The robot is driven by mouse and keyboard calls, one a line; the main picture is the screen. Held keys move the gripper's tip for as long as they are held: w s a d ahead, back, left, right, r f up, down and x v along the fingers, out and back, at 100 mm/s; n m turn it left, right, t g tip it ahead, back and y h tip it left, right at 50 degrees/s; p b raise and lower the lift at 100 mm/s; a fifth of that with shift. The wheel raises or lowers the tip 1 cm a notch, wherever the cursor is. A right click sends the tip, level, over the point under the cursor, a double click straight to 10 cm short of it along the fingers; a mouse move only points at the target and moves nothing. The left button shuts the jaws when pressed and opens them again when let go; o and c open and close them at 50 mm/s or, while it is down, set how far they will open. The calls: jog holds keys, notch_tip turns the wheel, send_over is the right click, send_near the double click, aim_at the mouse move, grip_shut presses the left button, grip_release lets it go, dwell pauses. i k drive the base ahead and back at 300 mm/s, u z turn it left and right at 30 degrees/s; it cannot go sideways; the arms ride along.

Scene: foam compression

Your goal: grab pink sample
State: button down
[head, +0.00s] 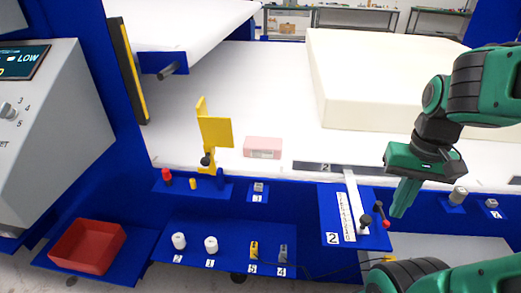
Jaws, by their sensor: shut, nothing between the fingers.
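The pink sample (263,147) is a small flat pink block with a pale label on its front. It lies on the white table surface in the middle of the head view, just right of a yellow bracket. My gripper (400,211) is at the right, pointing down, with its green fingers together and nothing held. It is well to the right of the pink sample and nearer the front, by the blue shelf with the scale. Nothing hides the sample.
A yellow bracket (213,132) stands close left of the sample. A large cream foam block (385,82) lies behind right. Blue front shelves hold small weights, white cylinders (179,241) and a scale (350,213). A red bin (87,246) sits front left.

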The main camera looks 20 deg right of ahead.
aim_at(265, 148)
jog(key=z, duration=1.7)
jog(key=k, duration=0.85)
jog(key=u, duration=1.35)
jog(key=i, duration=1)
